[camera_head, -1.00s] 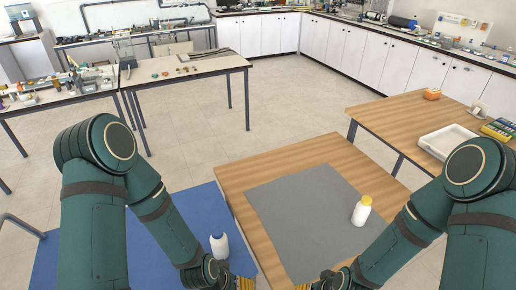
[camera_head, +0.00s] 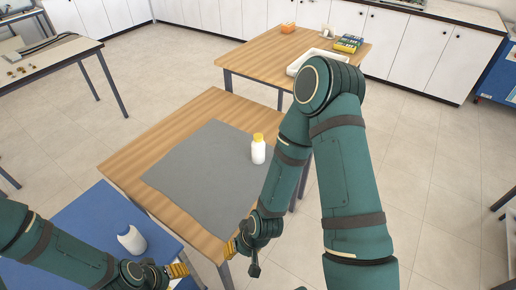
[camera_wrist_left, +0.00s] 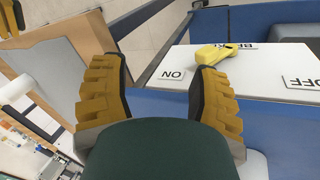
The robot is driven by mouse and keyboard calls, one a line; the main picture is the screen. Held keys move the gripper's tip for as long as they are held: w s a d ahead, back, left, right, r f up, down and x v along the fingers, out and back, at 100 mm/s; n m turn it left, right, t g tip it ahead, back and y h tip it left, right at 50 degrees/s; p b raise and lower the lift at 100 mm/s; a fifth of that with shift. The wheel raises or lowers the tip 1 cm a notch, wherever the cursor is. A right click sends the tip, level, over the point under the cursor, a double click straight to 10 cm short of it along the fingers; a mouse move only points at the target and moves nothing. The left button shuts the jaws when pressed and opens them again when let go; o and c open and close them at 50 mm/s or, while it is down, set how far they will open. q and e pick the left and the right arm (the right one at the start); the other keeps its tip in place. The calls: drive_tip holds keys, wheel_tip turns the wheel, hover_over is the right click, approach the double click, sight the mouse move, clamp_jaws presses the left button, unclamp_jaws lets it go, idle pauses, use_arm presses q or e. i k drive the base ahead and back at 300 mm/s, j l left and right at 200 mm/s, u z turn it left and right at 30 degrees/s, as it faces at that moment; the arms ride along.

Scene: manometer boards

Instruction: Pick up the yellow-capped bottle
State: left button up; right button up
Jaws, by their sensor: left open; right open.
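The yellow-capped bottle (camera_head: 258,151) is white and stands upright on the grey mat (camera_head: 195,175), near its right edge, on the wooden table. My right gripper (camera_head: 232,248) is at the table's front edge, in front of the bottle and apart from it; the jaws are small in this view. My left gripper (camera_head: 177,270) is low in the head view, over the blue table's side. In the left wrist view its yellow fingers (camera_wrist_left: 160,95) are spread apart with nothing held between them.
A white rounded container (camera_head: 131,240) stands on the blue table (camera_head: 85,225) at left. A farther wooden table (camera_head: 265,62) holds a white tray (camera_head: 305,62) and small boxes. The left wrist view shows a white board (camera_wrist_left: 255,75) with a yellow handle (camera_wrist_left: 215,52).

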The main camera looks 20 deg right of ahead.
sight(258, 146)
drive_tip(key=u, duration=0.45)
drive_tip(key=l+u, duration=0.5)
drive_tip(key=u, duration=0.2)
drive_tip(key=l+u, duration=0.35)
drive_tip(key=k+l+u, duration=0.25)
drive_tip(key=l, duration=0.15)
drive_tip(key=k+l+u, duration=0.1)
drive_tip(key=l+u, duration=0.15)
drive_tip(key=l, duration=0.2)
drive_tip(key=k+l, duration=0.15)
drive_tip(key=l, duration=0.15)
drive_tip(key=k+l, duration=0.15)
drive_tip(key=l, duration=0.15)
drive_tip(key=k+l+u, duration=0.1)
drive_tip(key=l, duration=0.2)
